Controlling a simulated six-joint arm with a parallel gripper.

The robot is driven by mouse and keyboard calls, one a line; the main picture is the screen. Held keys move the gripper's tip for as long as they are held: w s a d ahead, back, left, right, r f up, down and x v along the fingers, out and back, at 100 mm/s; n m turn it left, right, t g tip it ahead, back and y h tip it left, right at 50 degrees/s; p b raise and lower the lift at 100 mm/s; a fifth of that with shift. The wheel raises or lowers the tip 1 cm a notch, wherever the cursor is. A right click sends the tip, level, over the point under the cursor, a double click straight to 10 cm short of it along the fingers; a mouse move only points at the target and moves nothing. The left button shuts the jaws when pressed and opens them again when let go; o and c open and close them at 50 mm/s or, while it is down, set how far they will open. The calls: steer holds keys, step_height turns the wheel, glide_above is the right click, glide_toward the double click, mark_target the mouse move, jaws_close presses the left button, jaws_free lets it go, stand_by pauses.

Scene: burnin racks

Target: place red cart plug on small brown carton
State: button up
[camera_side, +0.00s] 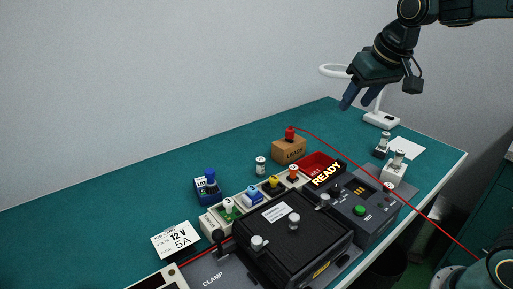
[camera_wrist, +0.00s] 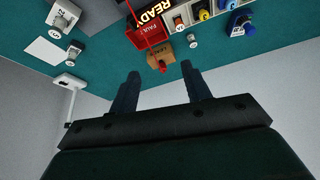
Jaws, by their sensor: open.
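The red cart plug (camera_side: 290,133) sits upright on top of the small brown carton (camera_side: 287,151), with a red cable running from it to the right. In the wrist view the red plug (camera_wrist: 162,66) and the carton (camera_wrist: 159,53) show beyond the fingertips. My gripper (camera_side: 358,98) is open and empty, raised above the table to the right of the carton and well apart from it. In the wrist view its two fingers (camera_wrist: 161,76) stand apart with nothing between them.
A red bin (camera_side: 320,164) and a READY sign (camera_side: 327,174) stand right of the carton. A row of coloured plugs (camera_side: 252,196), a black clamp box (camera_side: 290,232) and a blue block (camera_side: 207,187) are nearer. A white lamp (camera_side: 380,118) stands behind. The table left of the carton is clear.

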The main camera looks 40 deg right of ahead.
steer(key=s+a+f+n, duration=0.1)
steer(key=s+f, duration=0.1)
steer(key=s, duration=0.7)
steer(key=s+a+f+n, duration=0.1)
steer(key=s+a+f, duration=0.1)
steer(key=s, duration=0.7)
steer(key=shift+s+f+t+y, duration=0.25)
steer(key=shift+f+t+y, duration=0.05)
steer(key=shift+f+y, duration=0.1)
